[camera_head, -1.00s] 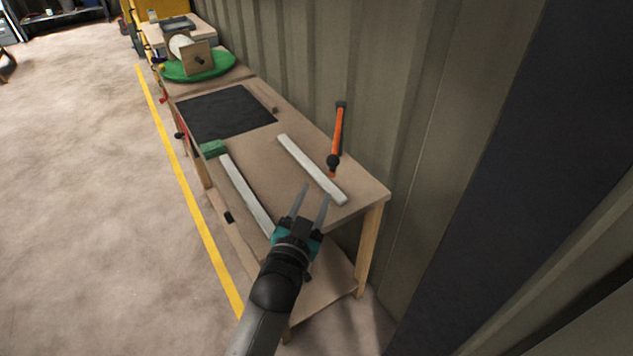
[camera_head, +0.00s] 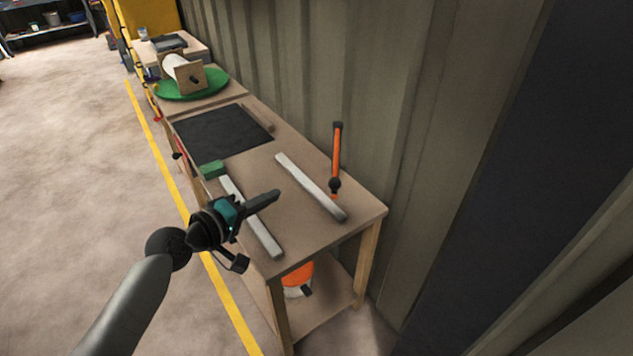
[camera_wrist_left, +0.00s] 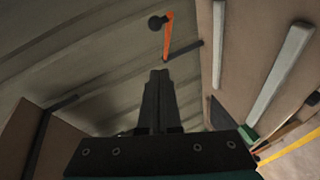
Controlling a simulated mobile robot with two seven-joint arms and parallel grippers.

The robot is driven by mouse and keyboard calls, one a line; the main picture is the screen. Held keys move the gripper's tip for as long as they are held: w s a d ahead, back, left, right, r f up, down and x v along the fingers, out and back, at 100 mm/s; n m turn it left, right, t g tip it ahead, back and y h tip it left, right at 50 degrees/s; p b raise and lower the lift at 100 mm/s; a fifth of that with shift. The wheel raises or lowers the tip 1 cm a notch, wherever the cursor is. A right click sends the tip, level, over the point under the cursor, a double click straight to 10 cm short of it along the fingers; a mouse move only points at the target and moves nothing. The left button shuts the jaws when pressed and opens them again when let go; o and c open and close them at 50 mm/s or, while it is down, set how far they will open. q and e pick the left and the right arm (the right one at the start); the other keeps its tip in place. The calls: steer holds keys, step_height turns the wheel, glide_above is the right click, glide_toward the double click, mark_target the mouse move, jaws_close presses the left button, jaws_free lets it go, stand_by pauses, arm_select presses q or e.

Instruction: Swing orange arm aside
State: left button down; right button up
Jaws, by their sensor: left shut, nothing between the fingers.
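The orange arm (camera_head: 337,150) is a slim bar by the corrugated wall, at the back edge of the bench. It has a black piece at its far end and a black ball (camera_head: 335,185) at its near end. In the left wrist view the orange arm (camera_wrist_left: 168,38) shows ahead of the fingers, near the top, with the ball beside one end. My left gripper (camera_head: 274,196) is shut and empty above the bench's front side, pointing right toward the wall. It is apart from the orange arm. Its shut fingers show in the left wrist view (camera_wrist_left: 158,75). My right gripper is not in view.
The bench (camera_head: 270,172) carries two pale bars (camera_head: 310,187), one partly behind my gripper, a green block (camera_head: 212,169) and a black mat (camera_head: 222,132). A green disc with a roller stands farther back. An orange and white object (camera_head: 298,277) sits below the bench top.

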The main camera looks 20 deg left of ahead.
arm_select(q)
steer(key=s+d+b+x, duration=0.1)
steer(key=d+x, duration=0.1)
steer(key=x, duration=1)
steer(key=shift+w+d+f, duration=0.25)
steer(key=shift+d+f, duration=0.1)
steer(key=shift+d, duration=0.2)
